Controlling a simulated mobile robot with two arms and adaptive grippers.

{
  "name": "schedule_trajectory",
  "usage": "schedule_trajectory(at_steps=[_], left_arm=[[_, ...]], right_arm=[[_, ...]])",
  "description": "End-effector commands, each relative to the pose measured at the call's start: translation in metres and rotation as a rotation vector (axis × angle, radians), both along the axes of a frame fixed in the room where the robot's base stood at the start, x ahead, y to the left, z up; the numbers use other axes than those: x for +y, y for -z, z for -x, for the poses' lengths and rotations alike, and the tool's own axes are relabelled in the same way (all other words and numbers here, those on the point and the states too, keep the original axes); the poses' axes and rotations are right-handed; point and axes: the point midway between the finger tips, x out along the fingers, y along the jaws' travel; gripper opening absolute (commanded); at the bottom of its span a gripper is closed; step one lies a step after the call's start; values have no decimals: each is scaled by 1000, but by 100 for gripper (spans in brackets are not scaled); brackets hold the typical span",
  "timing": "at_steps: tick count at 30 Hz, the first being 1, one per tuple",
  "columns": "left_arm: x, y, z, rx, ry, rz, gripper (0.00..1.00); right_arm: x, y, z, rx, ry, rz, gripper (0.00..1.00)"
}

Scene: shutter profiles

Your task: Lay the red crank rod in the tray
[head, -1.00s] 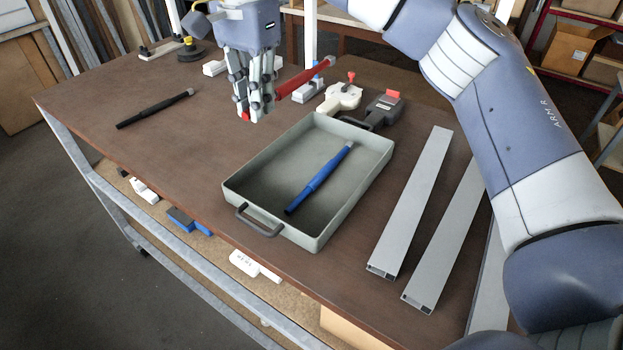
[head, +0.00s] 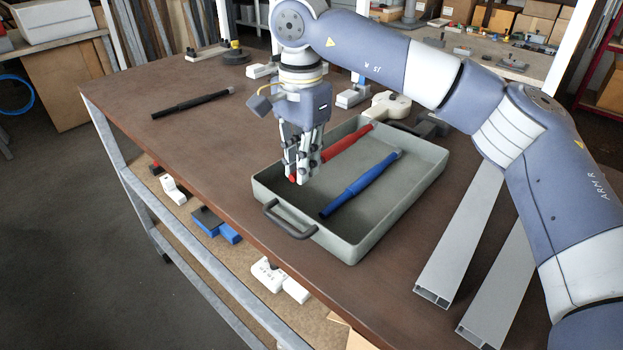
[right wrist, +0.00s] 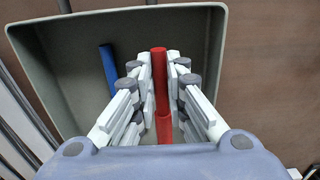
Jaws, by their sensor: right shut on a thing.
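The red crank rod (head: 345,144) is in my right gripper (head: 302,178), whose fingers are shut around it. In the head view the rod is over the left part of the grey tray (head: 354,250), and I cannot tell whether it touches the tray floor. In the right wrist view the rod (right wrist: 160,90) runs between the fingers (right wrist: 162,100), with the tray (right wrist: 60,50) beneath. A blue rod (head: 360,185) lies in the tray to the right of the red one; it also shows in the right wrist view (right wrist: 108,70). My left gripper is not in view.
A black rod (head: 193,104) lies on the brown table (head: 190,150) at left. Two pale metal profiles (head: 460,240) lie right of the tray. A white fitting (head: 388,105) and other small parts stand behind it. The table's left part is mostly clear.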

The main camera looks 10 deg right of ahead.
Motion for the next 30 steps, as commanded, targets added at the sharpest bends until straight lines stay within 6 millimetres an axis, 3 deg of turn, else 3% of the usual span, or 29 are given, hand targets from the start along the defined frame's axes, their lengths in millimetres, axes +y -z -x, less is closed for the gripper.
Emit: schedule_trajectory(at_steps=[12,22,23,25,30], left_arm=[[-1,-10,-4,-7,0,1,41],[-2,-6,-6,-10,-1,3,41],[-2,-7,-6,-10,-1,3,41],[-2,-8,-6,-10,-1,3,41],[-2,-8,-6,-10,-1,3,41]], right_arm=[[0,43,0,-1,0,-1,0],[0,48,0,-2,0,-1,0],[0,47,0,-2,0,-1,18],[0,47,0,-2,0,-1,33],[0,47,0,-2,0,-1,33]])
